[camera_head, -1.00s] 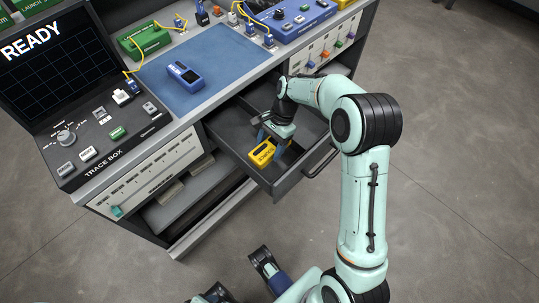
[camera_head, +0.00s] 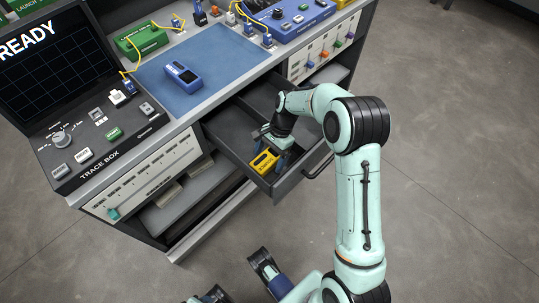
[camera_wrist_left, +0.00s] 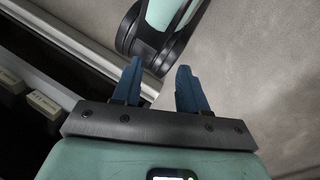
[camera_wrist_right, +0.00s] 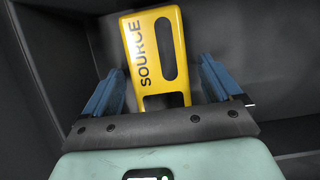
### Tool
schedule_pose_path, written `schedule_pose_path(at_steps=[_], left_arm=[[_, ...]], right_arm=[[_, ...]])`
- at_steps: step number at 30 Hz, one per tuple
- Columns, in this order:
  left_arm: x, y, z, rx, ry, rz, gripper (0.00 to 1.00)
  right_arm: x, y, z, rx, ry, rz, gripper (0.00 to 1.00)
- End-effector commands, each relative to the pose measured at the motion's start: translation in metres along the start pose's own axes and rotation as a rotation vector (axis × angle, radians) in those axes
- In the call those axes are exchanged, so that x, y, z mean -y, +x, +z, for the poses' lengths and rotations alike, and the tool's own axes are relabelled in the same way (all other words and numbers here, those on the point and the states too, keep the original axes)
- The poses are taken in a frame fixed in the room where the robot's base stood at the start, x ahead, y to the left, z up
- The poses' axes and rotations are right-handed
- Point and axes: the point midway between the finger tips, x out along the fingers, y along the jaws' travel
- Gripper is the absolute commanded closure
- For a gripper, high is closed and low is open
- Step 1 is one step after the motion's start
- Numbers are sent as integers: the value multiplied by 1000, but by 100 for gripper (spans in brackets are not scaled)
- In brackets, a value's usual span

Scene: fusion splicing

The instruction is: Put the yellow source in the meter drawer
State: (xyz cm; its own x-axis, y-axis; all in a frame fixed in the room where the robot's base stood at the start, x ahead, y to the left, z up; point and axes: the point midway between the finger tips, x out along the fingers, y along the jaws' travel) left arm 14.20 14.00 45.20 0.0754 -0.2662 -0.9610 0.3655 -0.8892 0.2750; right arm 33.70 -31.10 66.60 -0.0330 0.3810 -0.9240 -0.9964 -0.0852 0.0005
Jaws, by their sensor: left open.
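The yellow source (camera_head: 264,163) is inside the pulled-out meter drawer (camera_head: 232,131), near its front corner. It also shows in the right wrist view (camera_wrist_right: 153,50), lying on the dark drawer floor with its SOURCE lettering up. My right gripper (camera_head: 277,153) reaches down into the drawer over the source. In the right wrist view my right gripper (camera_wrist_right: 160,85) has its blue fingers apart, one on each side of the source's near end, with gaps showing. My left gripper (camera_wrist_left: 158,80) is open and empty, outside the cabinet and away from the drawer.
A blue handheld device (camera_head: 183,75) lies on the blue mat (camera_head: 215,58) on the bench above. The trace box (camera_head: 85,140) stands at the left, and a green box (camera_head: 142,40) is behind the mat. The drawer's back part looks clear. Open floor (camera_head: 450,150) is at the right.

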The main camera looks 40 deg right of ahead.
Motion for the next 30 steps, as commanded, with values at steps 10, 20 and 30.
schedule_pose_path(at_steps=[10, 20, 30], left_arm=[[-3, -8, 9, 24, 2, 1, 57], [-9, -26, 36, 102, 9, 4, 57], [-10, -31, 40, 116, 8, 3, 57]], right_arm=[[1, -25, 1, -3, 0, -4, 8], [1, -95, 1, -2, 0, -4, 8], [0, -123, 1, 0, 0, -1, 8]])
